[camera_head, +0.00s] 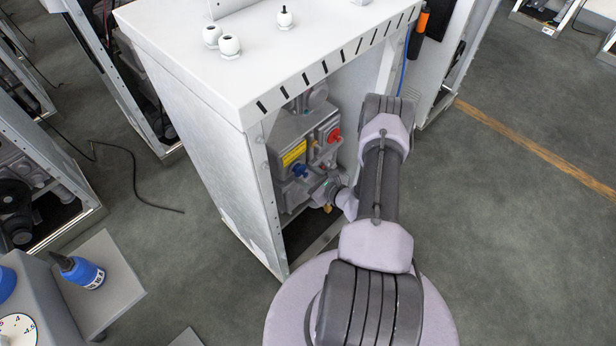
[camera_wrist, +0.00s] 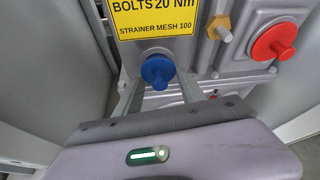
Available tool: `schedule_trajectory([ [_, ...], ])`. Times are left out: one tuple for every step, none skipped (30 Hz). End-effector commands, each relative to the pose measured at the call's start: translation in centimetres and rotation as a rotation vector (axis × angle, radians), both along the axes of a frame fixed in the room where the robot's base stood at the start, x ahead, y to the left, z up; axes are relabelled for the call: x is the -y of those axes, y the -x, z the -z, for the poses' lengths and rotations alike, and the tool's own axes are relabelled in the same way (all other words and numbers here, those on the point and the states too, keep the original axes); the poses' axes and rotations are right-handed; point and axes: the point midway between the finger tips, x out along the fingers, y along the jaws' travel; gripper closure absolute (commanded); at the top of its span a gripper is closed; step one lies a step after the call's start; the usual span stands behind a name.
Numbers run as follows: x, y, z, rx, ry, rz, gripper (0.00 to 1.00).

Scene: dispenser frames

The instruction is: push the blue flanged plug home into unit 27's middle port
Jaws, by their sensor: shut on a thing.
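The blue flanged plug (camera_wrist: 158,70) sits in front of a grey round collar below a yellow label on the machine body. It also shows in the head view (camera_head: 299,170), inside the open white cabinet. My gripper (camera_wrist: 160,86) has one finger on each side of the plug and is shut on it. The plug lines up roughly with the collar; how deep it sits, and any gap behind its flange, cannot be told. In the head view my wrist reaches into the cabinet from the right. No unit number is readable.
A red plug or knob (camera_wrist: 273,42) and a brass hex fitting (camera_wrist: 219,28) stand right of the blue plug. The yellow label (camera_head: 293,153) is above it. The cabinet's side walls (camera_head: 205,150) bound the opening. A blue bottle (camera_head: 82,272) stands at lower left.

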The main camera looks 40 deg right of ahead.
Motion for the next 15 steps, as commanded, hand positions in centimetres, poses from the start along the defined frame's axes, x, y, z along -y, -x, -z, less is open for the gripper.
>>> schedule_trajectory([
  [-0.03, -0.11, 0.02, 0.000, 0.001, 0.000, 0.91],
  [-0.03, -0.17, 0.02, 0.000, 0.001, -0.001, 0.91],
  [-0.04, -0.25, 0.02, 0.000, 0.001, -0.001, 0.91],
  [-0.05, -0.31, 0.03, 0.000, 0.000, -0.001, 0.91],
  [-0.05, -0.37, 0.03, 0.000, 0.000, -0.001, 0.91],
  [-0.06, -0.44, 0.03, 0.000, 0.000, -0.001, 0.91],
  [-0.06, -0.50, 0.03, 0.000, 0.000, -0.001, 0.91],
  [-0.06, -0.56, 0.05, 0.000, 0.000, -0.001, 0.91],
  [-0.06, -0.63, 0.04, 0.000, 0.000, -0.001, 0.91],
  [-0.06, -0.69, 0.04, 0.000, 0.000, -0.001, 0.91],
  [-0.07, -0.74, 0.05, 0.000, 0.000, -0.001, 0.91],
  [-0.07, -0.82, 0.05, 0.000, 0.000, -0.001, 0.91],
  [-0.07, -0.88, 0.05, 0.000, 0.000, -0.001, 0.91],
  [-0.07, -0.94, 0.05, 0.000, 0.000, -0.001, 0.91],
  [-0.07, -1.03, 0.06, 0.000, 0.000, -0.001, 0.91],
])
